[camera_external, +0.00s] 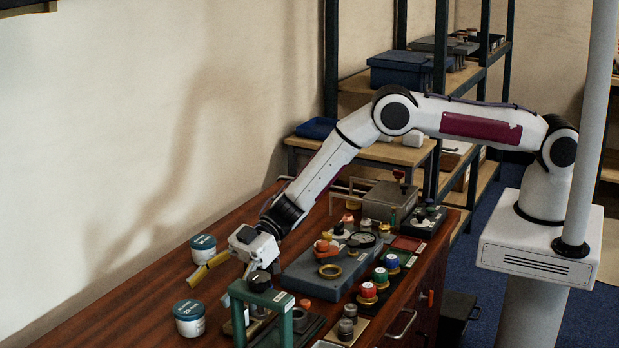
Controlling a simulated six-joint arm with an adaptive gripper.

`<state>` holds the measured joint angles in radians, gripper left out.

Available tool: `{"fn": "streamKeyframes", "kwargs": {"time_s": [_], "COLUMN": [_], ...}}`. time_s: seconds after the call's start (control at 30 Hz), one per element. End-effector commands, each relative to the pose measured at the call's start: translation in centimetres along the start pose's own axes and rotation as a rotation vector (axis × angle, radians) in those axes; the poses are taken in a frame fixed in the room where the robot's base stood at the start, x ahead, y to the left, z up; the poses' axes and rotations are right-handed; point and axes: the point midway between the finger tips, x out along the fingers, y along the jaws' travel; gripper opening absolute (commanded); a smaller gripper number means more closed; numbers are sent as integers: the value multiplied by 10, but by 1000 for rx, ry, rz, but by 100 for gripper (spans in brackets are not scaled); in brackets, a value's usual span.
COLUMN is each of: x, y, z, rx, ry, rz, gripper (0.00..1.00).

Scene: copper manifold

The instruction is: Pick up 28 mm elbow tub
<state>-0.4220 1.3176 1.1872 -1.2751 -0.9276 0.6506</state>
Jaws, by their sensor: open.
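Two white tubs with dark teal lids and printed labels stand upright on the left side of the wooden bench. One tub (203,249) is farther back, and the other tub (189,319) is nearer the front. The label print is too small to tell which one is the 28 mm elbow tub. My gripper (200,274) is low over the bench, its yellow fingers pointing left. The fingers are apart with nothing visible between them. In the picture they lie between the two tubs, just below the far one; whether they touch it I cannot tell.
A green frame (263,302) stands close to the right of my gripper. A grey plate (325,270) with a gauge and brass ring, coloured-cap fittings and a grey box (389,202) fill the bench's right side. The left strip (110,320) is clear up to the wall.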

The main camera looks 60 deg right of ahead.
Motion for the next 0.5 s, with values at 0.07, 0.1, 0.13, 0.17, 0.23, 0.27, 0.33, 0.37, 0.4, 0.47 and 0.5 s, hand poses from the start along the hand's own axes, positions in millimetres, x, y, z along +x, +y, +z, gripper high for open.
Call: {"fn": "streamKeyframes", "kwargs": {"time_s": [0.07,0.1,0.13,0.17,0.23,0.27,0.33,0.37,0.4,0.47,0.5], "x": [1,1,1,0,0,0,1,1,2,4,5], "y": [0,0,0,0,0,0,0,0,0,0,0], "z": [0,0,0,0,0,0,0,0,0,0,0], "rx": [0,0,0,0,0,0,0,0,0,0,0], "ry": [0,0,0,0,0,0,0,0,0,1,1], "rz": [0,0,0,0,0,0,0,0,0,0,0], "gripper": [68,68,68,68,68,68,68,68,68,68,68]}}
